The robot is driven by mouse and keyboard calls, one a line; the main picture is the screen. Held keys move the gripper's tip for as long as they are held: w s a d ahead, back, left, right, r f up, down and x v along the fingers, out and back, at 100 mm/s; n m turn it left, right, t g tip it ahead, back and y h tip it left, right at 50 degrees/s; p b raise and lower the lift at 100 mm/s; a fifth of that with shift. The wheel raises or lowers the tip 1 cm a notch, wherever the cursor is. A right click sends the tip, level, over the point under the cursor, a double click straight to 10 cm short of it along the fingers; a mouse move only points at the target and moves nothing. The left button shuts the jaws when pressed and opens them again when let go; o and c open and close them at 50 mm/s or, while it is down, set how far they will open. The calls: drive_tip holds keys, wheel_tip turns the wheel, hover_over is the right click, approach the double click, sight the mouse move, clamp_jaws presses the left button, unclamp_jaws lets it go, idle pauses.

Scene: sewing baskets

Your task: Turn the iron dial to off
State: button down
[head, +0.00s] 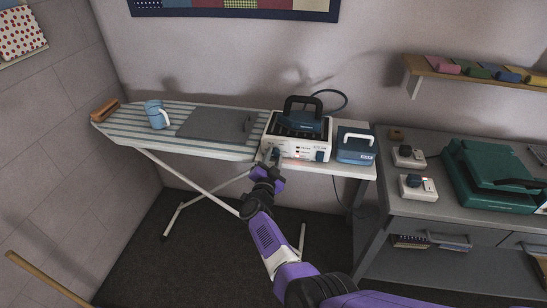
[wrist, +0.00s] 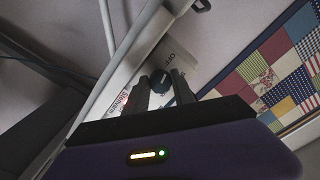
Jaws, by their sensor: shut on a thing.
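The white iron station (head: 286,148) stands at the right end of the striped ironing board, with a blue, black-handled iron (head: 312,122) on top. My gripper (head: 271,156) is at the left part of its front panel. In the wrist view a small dark round dial (wrist: 162,79) sits between the two fingertips of my gripper (wrist: 161,87), and the fingers are closed on it. An "OFF" label is printed on the white panel (wrist: 185,62) near the dial. A red light shows on the panel. The dial's pointer mark is too small to read. In the head view my gripper hides this dial.
A blue box with a handle (head: 356,146) stands right of the station. The ironing board (head: 185,118) holds a light-blue jug (head: 156,114) and a grey pad (head: 212,125). A grey desk (head: 440,215) at right bears a green machine (head: 492,178). A cable loops behind the iron.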

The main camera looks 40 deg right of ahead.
drive_tip(key=c, duration=1.1)
unclamp_jaws()
drive_tip(key=shift+o, duration=0.2)
drive_tip(key=p+v, duration=0.2)
drive_tip(key=v, duration=0.5)
drive_tip(key=shift+s+a+p, duration=0.25)
drive_tip(key=shift+a+p, duration=0.1)
